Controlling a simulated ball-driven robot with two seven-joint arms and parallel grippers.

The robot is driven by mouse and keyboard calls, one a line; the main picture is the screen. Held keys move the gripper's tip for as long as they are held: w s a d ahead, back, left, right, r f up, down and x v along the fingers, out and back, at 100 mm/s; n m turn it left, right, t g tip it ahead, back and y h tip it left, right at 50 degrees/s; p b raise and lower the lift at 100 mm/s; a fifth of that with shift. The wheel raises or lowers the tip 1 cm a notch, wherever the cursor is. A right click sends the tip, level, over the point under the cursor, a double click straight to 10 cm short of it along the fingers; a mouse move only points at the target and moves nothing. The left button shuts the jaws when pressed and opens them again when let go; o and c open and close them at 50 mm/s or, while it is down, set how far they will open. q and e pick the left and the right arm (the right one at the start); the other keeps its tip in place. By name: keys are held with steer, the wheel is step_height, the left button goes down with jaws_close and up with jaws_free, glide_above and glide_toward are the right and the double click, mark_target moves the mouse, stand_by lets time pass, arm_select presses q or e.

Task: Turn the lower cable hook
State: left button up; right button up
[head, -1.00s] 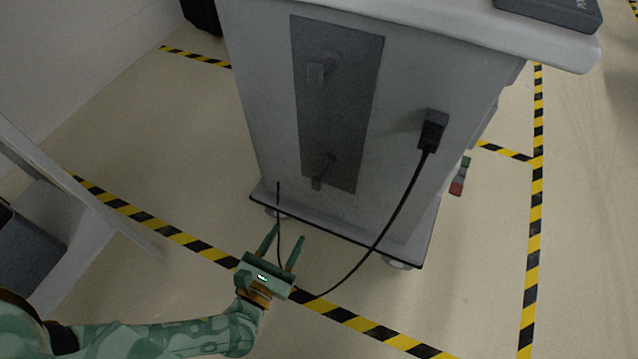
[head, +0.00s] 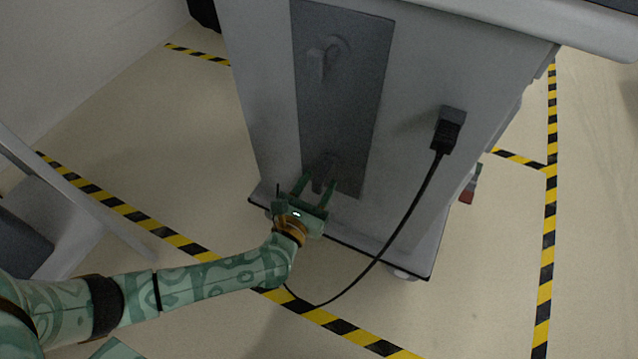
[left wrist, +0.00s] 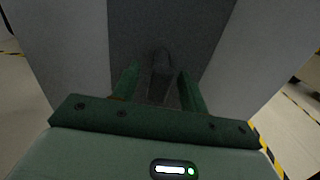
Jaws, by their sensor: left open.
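The lower cable hook (head: 321,174) is a dark grey hook low on the dark panel (head: 340,110) of the cart. My left gripper (head: 319,182) is open, with one finger on each side of the hook in the head view. In the left wrist view the hook (left wrist: 160,72) shows between the two green fingers (left wrist: 157,82). I cannot tell whether either finger touches it. The upper cable hook (head: 321,62) is higher on the same panel. My right gripper is not in view.
A black plug (head: 446,132) sits in the cart's side, and its cable (head: 408,215) hangs to the floor and loops below my left arm. The cart's base ledge (head: 380,247) juts out below. Yellow-black tape (head: 120,207) marks the floor. A grey panel (head: 75,190) stands at the left.

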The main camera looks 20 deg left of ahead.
arm_select(q)
steer(key=shift+w, duration=0.2)
jaws_close()
steer(key=shift+r, duration=0.1)
